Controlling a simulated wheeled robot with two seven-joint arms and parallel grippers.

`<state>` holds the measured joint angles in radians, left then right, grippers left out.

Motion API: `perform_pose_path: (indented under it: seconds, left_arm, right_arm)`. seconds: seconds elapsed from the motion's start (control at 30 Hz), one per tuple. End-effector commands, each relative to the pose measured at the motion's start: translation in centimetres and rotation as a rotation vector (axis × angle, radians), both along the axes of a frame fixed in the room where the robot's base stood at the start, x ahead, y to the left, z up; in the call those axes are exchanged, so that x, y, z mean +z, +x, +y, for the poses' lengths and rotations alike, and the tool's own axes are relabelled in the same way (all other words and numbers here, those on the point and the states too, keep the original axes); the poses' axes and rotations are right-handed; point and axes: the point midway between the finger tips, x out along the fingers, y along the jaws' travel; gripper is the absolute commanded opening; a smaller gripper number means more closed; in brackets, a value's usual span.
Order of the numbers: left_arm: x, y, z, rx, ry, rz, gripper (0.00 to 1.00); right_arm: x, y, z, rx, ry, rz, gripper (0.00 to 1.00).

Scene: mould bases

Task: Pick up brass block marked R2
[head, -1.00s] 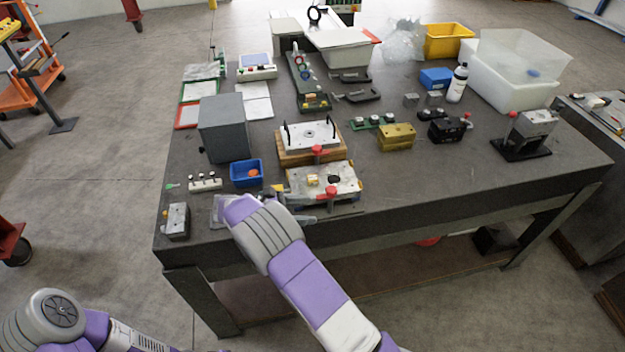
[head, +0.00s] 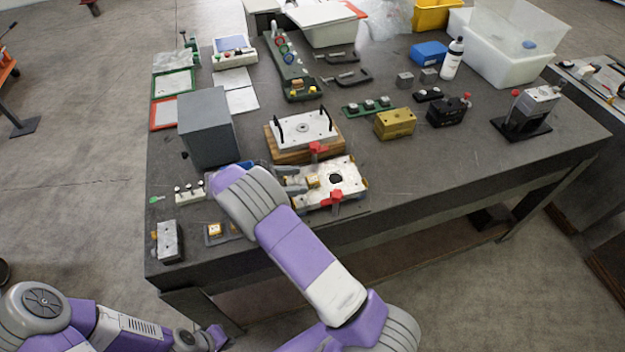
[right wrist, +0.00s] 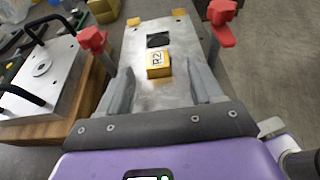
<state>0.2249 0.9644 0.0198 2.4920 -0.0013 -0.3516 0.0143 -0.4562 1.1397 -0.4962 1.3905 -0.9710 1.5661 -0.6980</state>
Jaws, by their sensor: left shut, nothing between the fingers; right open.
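The brass block marked R2 (right wrist: 158,64) lies on the metal mould plate (right wrist: 183,38), close to a dark square pocket (right wrist: 158,40) in it. In the right wrist view it sits between and beyond the tips of my open right gripper (right wrist: 160,82), apart from both fingers. In the head view my right gripper (head: 300,183) is at the left part of the plate (head: 347,172), and the block is hard to make out there. My left gripper (head: 215,338) is low at the left, off the table, shut and empty; its fingers are barely visible.
Red clamps (right wrist: 222,12) stand at the plate's edges. A white plate with black handles (head: 303,128) on a wooden board lies just behind. A grey box (head: 208,128) stands left of my right arm. A larger brass block (head: 395,123) lies farther back.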

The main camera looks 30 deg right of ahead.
Motion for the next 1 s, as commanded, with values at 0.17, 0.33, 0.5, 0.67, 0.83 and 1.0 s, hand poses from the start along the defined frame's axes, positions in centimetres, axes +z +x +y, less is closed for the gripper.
perform_pose_path:
  seconds: [0.17, 0.33, 0.5, 0.67, 0.83, 1.0]
  left_arm:
    - [0.0, 0.1, 0.0, 0.001, 0.000, -0.002, 0.00]
    - [0.1, 0.1, 0.0, 0.001, 0.000, -0.002, 0.00]
    - [0.1, 0.1, 0.0, 0.001, 0.000, -0.002, 0.00]
    - [0.1, 0.1, 0.0, 0.001, 0.000, -0.002, 0.00]
    - [0.1, 0.1, 0.0, 0.001, 0.000, -0.002, 0.00]
    - [0.1, 0.1, 0.0, 0.001, 0.000, -0.002, 0.00]
  right_arm:
    - [-1.3, -0.6, -2.5, -0.003, -0.001, 0.002, 0.66]
    - [-1.6, -0.8, -3.7, -0.001, -0.001, 0.001, 0.66]
    - [-1.7, -0.8, -3.7, 0.000, 0.000, 0.000, 0.66]
    - [-1.7, -0.8, -3.7, 0.000, 0.000, 0.000, 0.48]
    - [-1.6, -0.8, -3.7, 0.000, 0.000, 0.000, 0.22]
    - [-1.6, -0.8, -3.7, 0.000, 0.000, 0.000, 0.00]
